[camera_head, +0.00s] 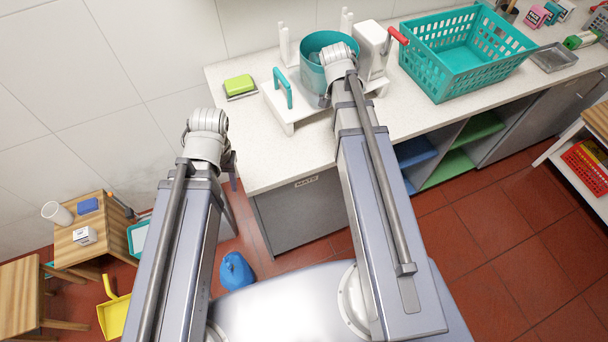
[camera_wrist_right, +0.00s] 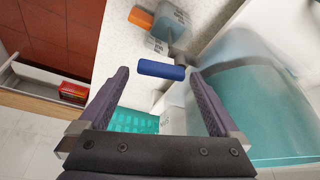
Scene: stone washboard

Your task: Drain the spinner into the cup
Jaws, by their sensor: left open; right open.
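The spinner has a teal bowl (camera_head: 312,42) on a white stand (camera_head: 290,120) with a teal handle (camera_head: 282,88) on its left. A white housing with a red-ended lever (camera_head: 397,36) stands to its right. My right gripper (camera_wrist_right: 159,75) is open; in the head view it is hidden behind its wrist, over the bowl. In the right wrist view a blue handle (camera_wrist_right: 161,70) shows ahead between the fingers, and the bowl (camera_wrist_right: 255,112) is at the right. My left gripper (camera_head: 231,164) is open, mostly hidden, left of the counter's front.
A teal basket (camera_head: 460,55) stands on the white counter (camera_head: 240,155), right of the spinner. A green sponge (camera_head: 239,85) lies to the left. A metal tray (camera_head: 553,57) and bottles are at the far right. A blue bag (camera_head: 236,272) and yellow dustpan (camera_head: 113,312) are on the floor.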

